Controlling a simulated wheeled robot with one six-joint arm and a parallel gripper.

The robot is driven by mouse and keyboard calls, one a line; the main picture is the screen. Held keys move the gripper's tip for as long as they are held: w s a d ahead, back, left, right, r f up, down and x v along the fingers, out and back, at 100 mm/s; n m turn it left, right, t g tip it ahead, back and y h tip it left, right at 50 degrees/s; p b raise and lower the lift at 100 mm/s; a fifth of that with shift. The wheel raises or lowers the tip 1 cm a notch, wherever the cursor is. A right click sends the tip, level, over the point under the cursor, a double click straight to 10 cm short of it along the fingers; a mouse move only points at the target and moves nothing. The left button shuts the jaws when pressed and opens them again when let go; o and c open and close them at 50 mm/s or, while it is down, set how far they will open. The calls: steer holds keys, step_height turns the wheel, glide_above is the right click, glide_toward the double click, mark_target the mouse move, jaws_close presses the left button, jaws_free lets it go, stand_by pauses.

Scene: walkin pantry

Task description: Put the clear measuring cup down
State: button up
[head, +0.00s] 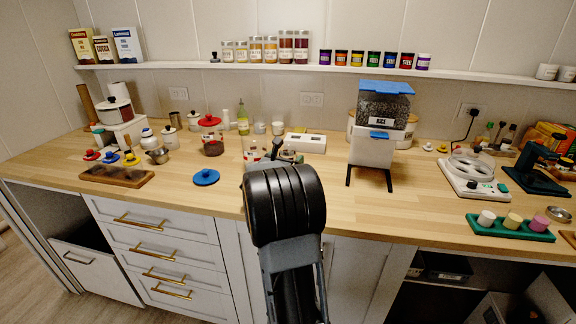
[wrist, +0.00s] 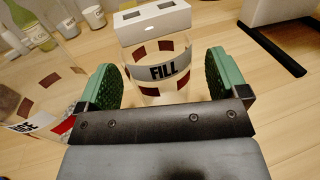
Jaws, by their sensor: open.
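A clear cup with a grey FILL band and dark red marks (wrist: 165,72), which I take to be the measuring cup, stands upright on the wooden counter (head: 330,195). In the wrist view it is between the green pads of my gripper (wrist: 160,78). The jaws are open, with a visible gap to the cup at the right pad; the left gap is too narrow to judge. The cup's lower part is hidden by my gripper. In the head view my gripper (head: 286,153) is largely hidden behind my arm, and so is the cup.
A second clear container with red marks (wrist: 45,95) stands close to the left pad. A white box (wrist: 155,20) is just behind the cup. A rice dispenser (head: 372,145) stands to the right. A blue lid (head: 206,177) lies to the left. The counter front right of my arm is clear.

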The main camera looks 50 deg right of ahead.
steer(key=shift+w+d, duration=0.1)
steer(key=shift+d, duration=0.25)
steer(key=c, duration=1.1)
steer(key=shift+o, duration=0.2)
